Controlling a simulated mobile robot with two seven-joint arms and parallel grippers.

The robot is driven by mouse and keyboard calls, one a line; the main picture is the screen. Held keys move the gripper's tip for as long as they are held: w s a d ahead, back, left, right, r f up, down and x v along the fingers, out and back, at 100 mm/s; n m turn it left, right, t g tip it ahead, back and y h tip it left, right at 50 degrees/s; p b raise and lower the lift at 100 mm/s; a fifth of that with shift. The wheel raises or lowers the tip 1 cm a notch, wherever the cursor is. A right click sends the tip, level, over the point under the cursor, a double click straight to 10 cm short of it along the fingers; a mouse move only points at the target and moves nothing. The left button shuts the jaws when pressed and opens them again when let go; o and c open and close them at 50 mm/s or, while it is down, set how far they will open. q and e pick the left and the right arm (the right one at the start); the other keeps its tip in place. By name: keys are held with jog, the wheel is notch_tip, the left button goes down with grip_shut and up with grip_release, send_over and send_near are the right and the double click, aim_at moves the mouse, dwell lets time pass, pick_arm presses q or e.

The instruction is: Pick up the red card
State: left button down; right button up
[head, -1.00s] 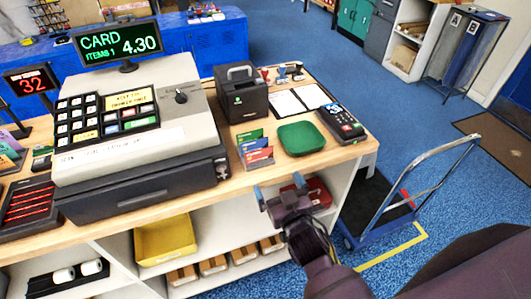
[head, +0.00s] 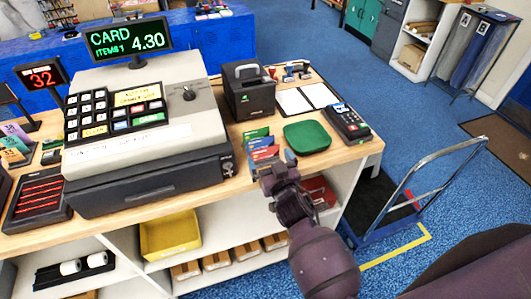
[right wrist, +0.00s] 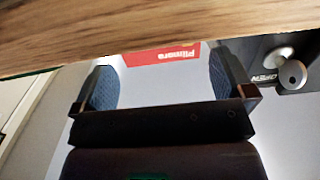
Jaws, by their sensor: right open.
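The red card (head: 265,153) stands at the front of a small stack of cards on the counter, below a blue card (head: 260,143) and a green card (head: 257,133). My right gripper (head: 272,163) is open at the counter's front edge, just in front of the cards, and partly hides the red card. In the right wrist view the red card (right wrist: 160,55) shows upside down with white lettering, between the two spread fingers and beyond their tips. I see no contact with it. My left gripper is not in view.
The wooden counter (head: 220,188) edge crosses close above the fingers in the wrist view. A cash register (head: 150,160) stands left of the cards, a black box (head: 248,95) behind, a green tray (head: 307,137) and card terminal (head: 347,122) to the right.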

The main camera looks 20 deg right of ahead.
jog(key=shift+w, duration=1.1)
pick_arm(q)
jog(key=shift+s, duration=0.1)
pick_arm(e)
jog(key=shift+c, duration=0.2)
jog(key=c, duration=0.6)
jog(key=shift+r, duration=0.55)
pick_arm(q)
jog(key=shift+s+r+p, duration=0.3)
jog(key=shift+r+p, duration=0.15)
jog(key=shift+p, duration=0.55)
pick_arm(e)
notch_tip(320, 180, up, 19)
